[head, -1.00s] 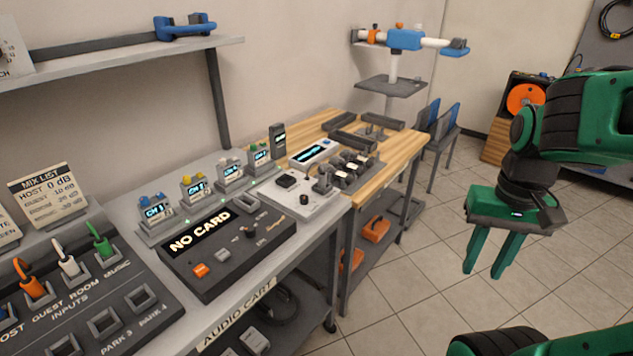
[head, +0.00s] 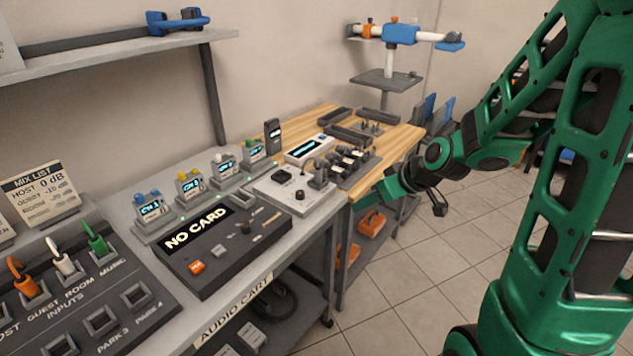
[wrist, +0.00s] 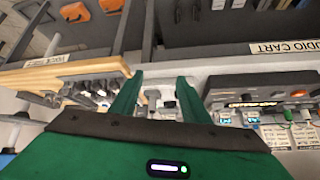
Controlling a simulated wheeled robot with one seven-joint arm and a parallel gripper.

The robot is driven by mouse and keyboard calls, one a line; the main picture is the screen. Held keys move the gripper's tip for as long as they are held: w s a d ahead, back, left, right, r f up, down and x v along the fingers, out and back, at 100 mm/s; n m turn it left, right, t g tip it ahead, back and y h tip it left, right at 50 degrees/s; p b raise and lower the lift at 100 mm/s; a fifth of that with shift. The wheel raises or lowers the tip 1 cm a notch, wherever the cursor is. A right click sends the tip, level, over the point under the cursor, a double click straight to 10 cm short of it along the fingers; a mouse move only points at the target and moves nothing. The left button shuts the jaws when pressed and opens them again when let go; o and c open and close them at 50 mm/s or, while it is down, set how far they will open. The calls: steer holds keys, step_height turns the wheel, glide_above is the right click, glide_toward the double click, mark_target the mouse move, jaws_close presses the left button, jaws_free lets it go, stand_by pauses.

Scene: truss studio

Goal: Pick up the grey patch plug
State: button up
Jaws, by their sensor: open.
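My gripper (wrist: 160,80) is open and empty in the wrist view, its two green fingers reaching toward the cart edge. In the head view my gripper (head: 366,193) is partly hidden and sits low beside the bench corner, right of the pale plate (head: 290,192). A small grey upright piece (head: 318,178) stands on this plate's right side; it may be the grey patch plug, but I cannot tell for certain. In the wrist view a small grey piece (wrist: 152,96) shows between the fingers, apart from them.
A mixer panel (head: 85,310) with orange, white and green plugs is at the left. A NO CARD console (head: 225,250) stands in the middle. A wooden bench (head: 400,137) with grey trays adjoins the cart. Orange items (head: 371,222) lie on the lower shelf.

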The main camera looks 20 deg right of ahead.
mark_target(321, 174)
steer(key=shift+w+a+f+n+t+y, duration=0.2)
steer(key=shift+w+a+f+t, duration=0.65)
steer(key=shift+w, duration=2.6)
steer(key=shift+w+a+f+t+y, duration=0.35)
steer(key=shift+w+a+t, duration=0.95)
steer(key=shift+w, duration=2.1)
steer(key=shift+w+a+f+n+t+y, duration=0.1)
steer(key=shift+w+a+f+t+y, duration=0.3)
steer(key=shift+w+a, duration=2.1)
steer(key=shift+w+d+f, duration=0.15)
steer(key=shift+w+d, duration=0.8)
jaws_close()
